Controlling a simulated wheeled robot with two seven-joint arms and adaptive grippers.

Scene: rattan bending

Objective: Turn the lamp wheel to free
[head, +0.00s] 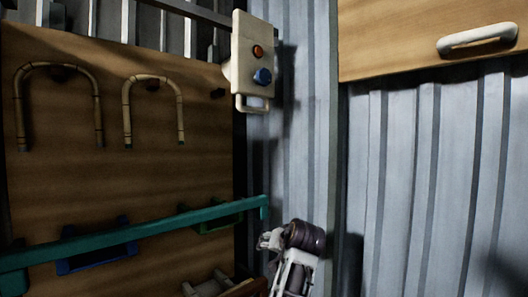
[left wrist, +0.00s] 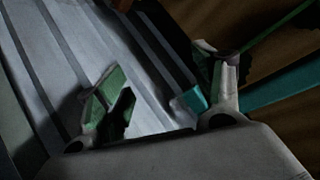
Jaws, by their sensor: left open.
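A cream control box (head: 251,55) hangs on the corrugated wall at the top middle of the head view. It carries an orange round part (head: 258,52), a blue knob (head: 263,76) and a loop handle below. I cannot tell for certain which part is the lamp wheel, or its setting. My left gripper (head: 268,240) is at the bottom middle, well below the box and apart from it, near the end of the teal rail. In the left wrist view its green-padded fingers (left wrist: 160,88) are apart with nothing between them. My right gripper is not in view.
The teal rail (head: 150,231) crosses the lower left and also shows in the left wrist view (left wrist: 270,97). Bent rattan pieces (head: 58,66) hang on a wooden board (head: 185,180). A wooden cabinet with a pale handle (head: 477,40) is at upper right. The wall between gripper and box looks clear.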

